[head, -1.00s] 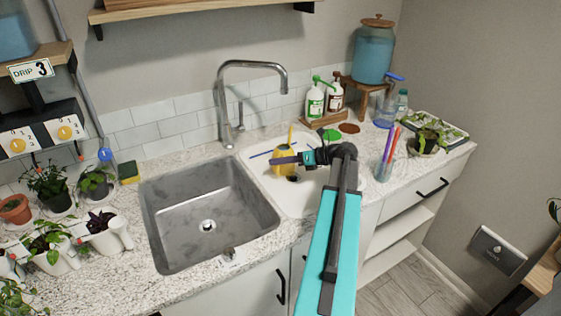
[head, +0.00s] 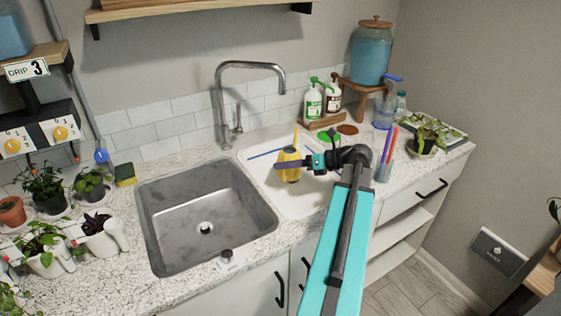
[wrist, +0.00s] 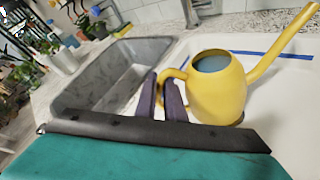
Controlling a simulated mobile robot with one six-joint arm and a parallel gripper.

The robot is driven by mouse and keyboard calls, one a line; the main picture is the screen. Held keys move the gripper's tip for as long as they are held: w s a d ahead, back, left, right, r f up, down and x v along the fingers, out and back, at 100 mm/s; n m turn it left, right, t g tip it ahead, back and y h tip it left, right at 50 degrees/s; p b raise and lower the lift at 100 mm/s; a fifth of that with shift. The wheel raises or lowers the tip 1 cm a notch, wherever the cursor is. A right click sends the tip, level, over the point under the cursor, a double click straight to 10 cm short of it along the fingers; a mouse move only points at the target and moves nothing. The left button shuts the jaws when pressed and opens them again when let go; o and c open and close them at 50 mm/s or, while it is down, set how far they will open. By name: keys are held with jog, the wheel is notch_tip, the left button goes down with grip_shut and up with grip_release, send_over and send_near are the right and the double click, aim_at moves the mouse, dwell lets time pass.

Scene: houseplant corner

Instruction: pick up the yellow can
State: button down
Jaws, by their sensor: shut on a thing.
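The yellow can (head: 290,176) is a small watering can with an open top and a long spout. It is upright at the white drainboard (head: 300,203) right of the sink. My gripper (head: 284,164) reaches in from the right and crosses in front of the can. In the wrist view, the can (wrist: 217,95) shows with its spout pointing up and right. The dark purple fingers (wrist: 164,92) are shut on its looped handle. Bluish contents show in its opening. I cannot tell whether its base touches the drainboard.
The sink (head: 205,215) lies left of the can, with the tall faucet (head: 222,100) behind. Two pump bottles (head: 322,98) stand on a wooden tray behind right. A cup of coloured sticks (head: 385,165) is right of the arm. A blue strip (head: 265,154) lies behind the can.

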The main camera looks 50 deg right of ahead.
jog(key=s+a, duration=0.4)
jog(key=s, duration=0.3)
jog(key=shift+s+r+b, duration=0.2)
jog(key=shift+r+b, duration=0.1)
jog(key=shift+r, duration=0.15)
dwell(1.2)
